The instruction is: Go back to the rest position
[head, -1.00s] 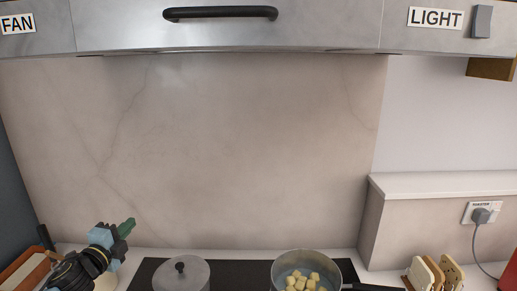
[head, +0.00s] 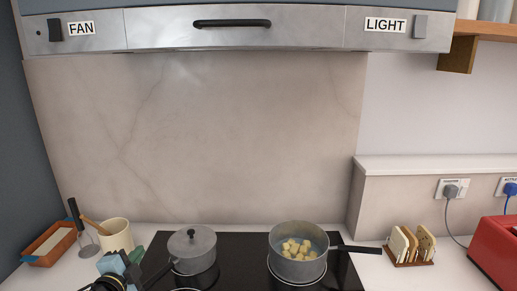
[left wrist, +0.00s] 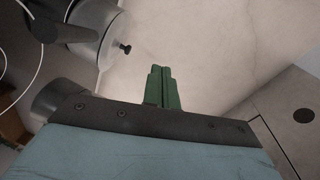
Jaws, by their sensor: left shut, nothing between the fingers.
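My left gripper (head: 136,254) is low at the left in the head view, in front of the counter, near the lidded pot. Its green fingers are partly cut off by my wrist there. In the left wrist view its green fingers (left wrist: 162,86) are together and empty, with the pale wall panel behind them. My right gripper shows in neither view.
A lidded pot (head: 191,240) and an open pan (head: 303,266) of pale chunks stand on the black hob (head: 237,270). Left are a cream crock (head: 118,236) and brown tray (head: 48,243); right, a toast rack (head: 410,262) and red toaster (head: 495,250). The hood (head: 240,37) hangs above.

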